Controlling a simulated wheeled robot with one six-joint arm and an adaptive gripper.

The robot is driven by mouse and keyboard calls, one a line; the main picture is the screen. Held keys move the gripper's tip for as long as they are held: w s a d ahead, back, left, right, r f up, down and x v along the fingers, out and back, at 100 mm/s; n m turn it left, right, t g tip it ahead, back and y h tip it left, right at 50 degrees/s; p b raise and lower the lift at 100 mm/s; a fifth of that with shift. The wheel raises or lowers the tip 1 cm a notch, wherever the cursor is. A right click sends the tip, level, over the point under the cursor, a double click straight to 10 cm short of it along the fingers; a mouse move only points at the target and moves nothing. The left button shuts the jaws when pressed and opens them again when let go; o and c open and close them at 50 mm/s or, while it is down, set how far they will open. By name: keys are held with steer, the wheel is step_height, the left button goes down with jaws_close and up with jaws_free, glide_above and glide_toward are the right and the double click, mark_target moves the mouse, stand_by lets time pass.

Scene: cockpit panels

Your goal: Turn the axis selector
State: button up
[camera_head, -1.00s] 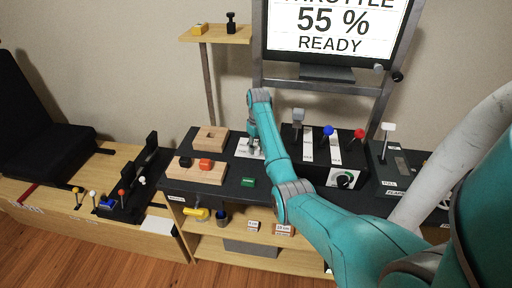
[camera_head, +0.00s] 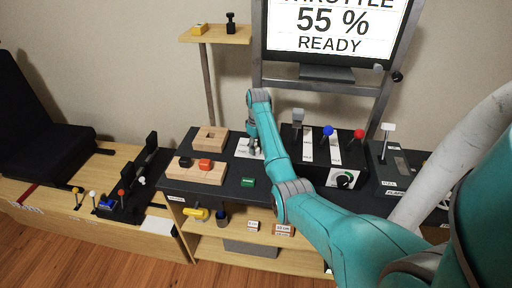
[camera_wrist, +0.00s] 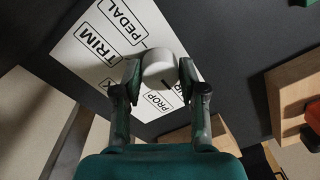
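The axis selector is a round white knob (camera_wrist: 159,68) with a short black line on its near side. It stands on a white label plate (camera_wrist: 92,47) that reads PEDAL, TRIM and PROP; another label is partly hidden. The plate also shows in the head view (camera_head: 242,149), partly behind my arm. My gripper (camera_wrist: 160,72) has one finger on each side of the knob, and the pads look to be against it. In the head view my gripper (camera_head: 254,150) is over the plate, too small to show the fingers clearly.
A wooden block (camera_head: 197,175) with a black and a red piece and a holed wooden block (camera_head: 210,139) stand left of the plate. A green block (camera_head: 248,182) lies in front. Levers with blue (camera_head: 327,130) and red (camera_head: 359,133) knobs stand to the right.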

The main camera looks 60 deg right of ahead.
steer(key=o, duration=0.3)
